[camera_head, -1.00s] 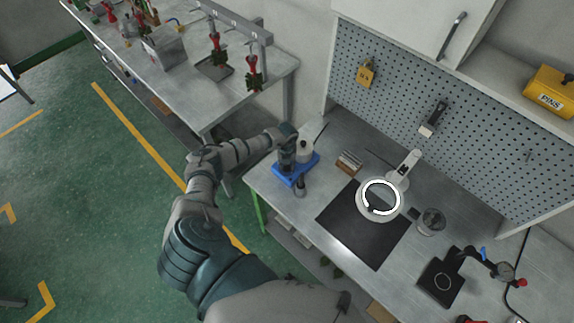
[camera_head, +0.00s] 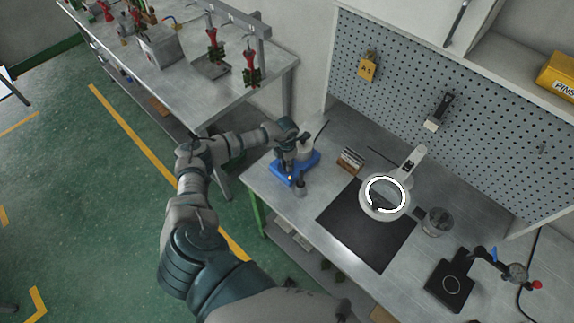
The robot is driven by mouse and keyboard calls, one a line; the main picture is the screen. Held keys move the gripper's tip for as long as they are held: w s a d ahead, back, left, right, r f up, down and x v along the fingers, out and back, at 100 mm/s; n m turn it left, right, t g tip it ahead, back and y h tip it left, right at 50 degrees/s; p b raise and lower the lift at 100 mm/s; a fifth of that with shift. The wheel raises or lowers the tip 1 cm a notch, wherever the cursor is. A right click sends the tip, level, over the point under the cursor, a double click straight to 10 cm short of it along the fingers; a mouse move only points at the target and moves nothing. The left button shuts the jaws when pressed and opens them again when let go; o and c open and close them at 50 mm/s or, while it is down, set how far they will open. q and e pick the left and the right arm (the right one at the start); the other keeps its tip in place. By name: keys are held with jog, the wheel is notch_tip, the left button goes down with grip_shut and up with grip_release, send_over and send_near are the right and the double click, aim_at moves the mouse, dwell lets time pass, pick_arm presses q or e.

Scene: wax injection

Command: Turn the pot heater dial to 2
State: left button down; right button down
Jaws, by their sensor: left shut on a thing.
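The pot heater (camera_head: 313,163) is a blue base at the left end of the workbench, with a pale grey pot (camera_head: 305,147) on it. My left gripper (camera_head: 288,164) reaches down over the heater's left side, next to the pot. It is shut at the heater's dial, which its fingers hide, so the number set cannot be read. A small orange light glows on the heater's front, just below the fingers. My right gripper is not in view.
A small dark upright object (camera_head: 299,187) stands at the heater's front. A wooden block (camera_head: 350,160), a black mat (camera_head: 365,235), a ring-lit magnifier (camera_head: 362,200) and a glass jar (camera_head: 437,221) lie to the right. The pegboard (camera_head: 440,130) bounds the back.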

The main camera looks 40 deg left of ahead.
pick_arm(q)
jog(key=m, duration=0.1)
jog(key=m+b, duration=0.2)
jog(key=shift+s+a+f+m, duration=0.1)
jog(key=shift+s+f+m, duration=0.15)
jog(key=shift+m, duration=0.05)
jog(key=m+b, duration=0.2)
jog(key=m, duration=0.1)
jog(key=shift+m, duration=0.3)
jog(key=m, duration=0.1)
jog(key=m+b, duration=0.1)
jog(key=m, duration=0.1)
jog(key=m+b, duration=0.1)
jog(key=shift+r, duration=0.25)
jog(key=shift+a+m, duration=0.1)
jog(key=shift+m, duration=0.2)
jog(key=shift+w+r, duration=0.1)
jog(key=c, duration=0.8)
grip_release()
jog(key=shift+a, duration=0.1)
